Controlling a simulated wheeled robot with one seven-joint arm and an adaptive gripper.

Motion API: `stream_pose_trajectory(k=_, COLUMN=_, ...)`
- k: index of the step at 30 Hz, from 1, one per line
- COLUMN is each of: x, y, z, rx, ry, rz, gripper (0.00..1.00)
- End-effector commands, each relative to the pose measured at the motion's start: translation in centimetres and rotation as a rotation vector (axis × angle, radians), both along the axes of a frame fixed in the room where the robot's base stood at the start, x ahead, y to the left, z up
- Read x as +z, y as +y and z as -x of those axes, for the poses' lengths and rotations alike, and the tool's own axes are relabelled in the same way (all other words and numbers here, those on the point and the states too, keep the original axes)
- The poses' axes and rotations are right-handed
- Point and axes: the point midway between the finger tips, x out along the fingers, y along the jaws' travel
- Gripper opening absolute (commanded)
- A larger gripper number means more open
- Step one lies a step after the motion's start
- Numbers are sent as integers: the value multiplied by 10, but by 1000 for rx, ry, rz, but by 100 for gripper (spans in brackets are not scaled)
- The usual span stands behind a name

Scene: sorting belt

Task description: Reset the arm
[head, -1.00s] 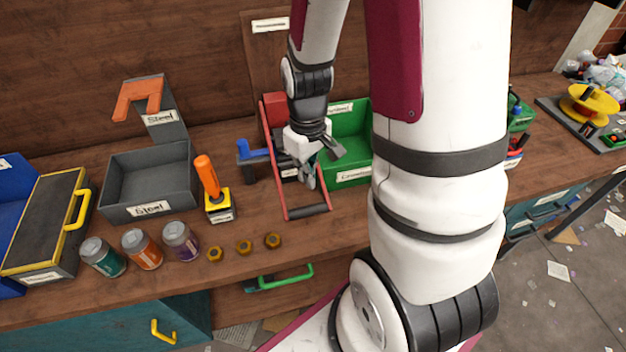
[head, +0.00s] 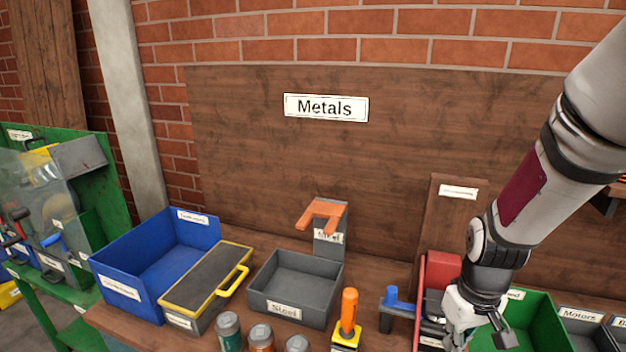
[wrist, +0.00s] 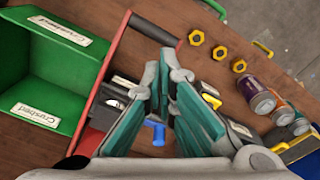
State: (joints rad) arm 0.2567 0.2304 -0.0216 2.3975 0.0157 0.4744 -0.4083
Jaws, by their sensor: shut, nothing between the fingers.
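My gripper (head: 482,338) is at the lower right of the head view, at the end of my white and maroon arm. It hangs over the red press-like device (head: 438,272), between it and the green bin (head: 541,318). In the wrist view my gripper (wrist: 172,68) has its teal-padded fingers drawn together at the tips, with nothing held. Below the fingers are the red device's frame and dark handle (wrist: 153,27), plus a small blue lever (wrist: 154,132). The lower edge of the head view cuts off part of the fingers.
A grey Steel bin (head: 292,285), an orange-handled joystick (head: 348,312), a yellow-edged box (head: 205,288) and a blue bin (head: 157,260) stand left on the bench. Several cans and brass nuts (wrist: 220,53) lie near the front edge. A Metals sign (head: 326,107) hangs behind.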

Motion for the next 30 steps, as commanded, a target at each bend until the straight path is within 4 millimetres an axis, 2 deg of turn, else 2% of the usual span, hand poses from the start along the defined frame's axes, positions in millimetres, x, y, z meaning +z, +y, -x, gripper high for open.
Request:
stream_pose_trajectory(k=3, x=38, y=12, z=-1, rx=-9, ry=-61, rz=10, gripper=0)
stream_pose_trajectory(k=8, x=85, y=29, z=6, rx=-27, ry=-135, rz=16, gripper=0)
stream_pose_trajectory(k=15, x=146, y=55, z=30, rx=-54, ry=-248, rz=12, gripper=0)
stream_pose_trajectory(k=24, x=205, y=81, z=75, rx=-87, ry=-382, rz=-14, gripper=0)
stream_pose_trajectory(k=30, x=223, y=90, z=99, rx=-105, ry=-439, rz=-32, gripper=0)
